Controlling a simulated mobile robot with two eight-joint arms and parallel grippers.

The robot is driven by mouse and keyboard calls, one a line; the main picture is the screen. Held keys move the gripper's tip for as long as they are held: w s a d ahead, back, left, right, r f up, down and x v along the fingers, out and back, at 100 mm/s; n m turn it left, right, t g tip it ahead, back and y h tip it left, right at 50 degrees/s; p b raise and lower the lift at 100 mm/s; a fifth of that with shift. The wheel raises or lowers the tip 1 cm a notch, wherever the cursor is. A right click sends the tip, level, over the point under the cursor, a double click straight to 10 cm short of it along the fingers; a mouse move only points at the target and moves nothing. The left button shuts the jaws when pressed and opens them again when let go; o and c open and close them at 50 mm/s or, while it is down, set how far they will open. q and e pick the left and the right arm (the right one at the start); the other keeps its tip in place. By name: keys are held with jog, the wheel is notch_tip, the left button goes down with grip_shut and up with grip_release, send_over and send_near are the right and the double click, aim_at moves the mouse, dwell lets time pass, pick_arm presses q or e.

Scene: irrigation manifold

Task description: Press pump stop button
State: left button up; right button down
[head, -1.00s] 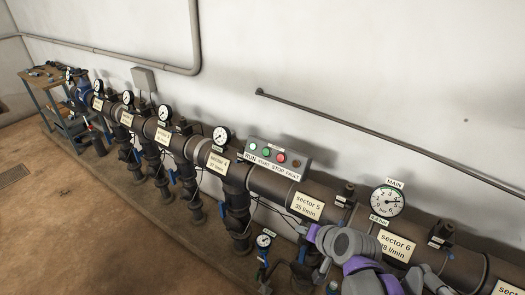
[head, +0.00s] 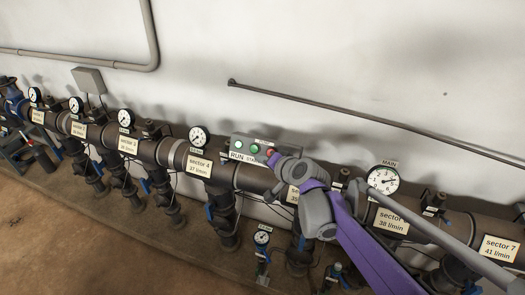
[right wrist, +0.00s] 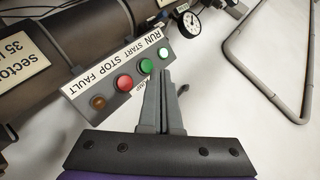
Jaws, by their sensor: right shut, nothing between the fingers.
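The grey pump control panel (head: 240,138) is fixed above the brown pipe. In the right wrist view the panel (right wrist: 75,88) appears upside down, with RUN, START, STOP and FAULT labels. The red stop button (right wrist: 124,82) shows between the amber fault lamp (right wrist: 98,102) and the green start button (right wrist: 146,66); the red button also shows in the head view (head: 270,152). My right gripper (right wrist: 166,76) is shut and empty, its fingertips near the panel's edge, by the start button and the pale run lamp (right wrist: 164,52). Contact cannot be told. My left gripper is not in view.
The manifold pipe (head: 255,180) with sector signs and gauges runs along the wall. The main gauge (head: 383,180) stands right of the panel. A rail (head: 330,107) is on the wall above. The brown floor (head: 60,235) in front is clear.

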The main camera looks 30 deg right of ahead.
aim_at(268, 152)
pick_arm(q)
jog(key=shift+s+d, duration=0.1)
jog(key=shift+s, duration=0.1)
pick_arm(e)
jog(key=shift+s+d, duration=0.15)
jog(key=shift+s, duration=0.05)
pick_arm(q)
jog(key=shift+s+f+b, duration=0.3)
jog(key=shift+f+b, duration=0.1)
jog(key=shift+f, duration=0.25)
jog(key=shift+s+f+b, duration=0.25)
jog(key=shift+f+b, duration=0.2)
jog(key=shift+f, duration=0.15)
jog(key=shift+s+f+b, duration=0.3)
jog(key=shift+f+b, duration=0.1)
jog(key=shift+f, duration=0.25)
pick_arm(e)
jog(key=w+d+f, duration=0.4)
jog(key=w+d, duration=0.1)
jog(key=shift+d+f, duration=0.2)
jog(key=shift+d, duration=0.15)
jog(key=shift+w, duration=0.1)
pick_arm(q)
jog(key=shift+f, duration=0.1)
pick_arm(e)
jog(key=shift+w+d+f, duration=0.2)
jog(key=shift+d, duration=0.1)
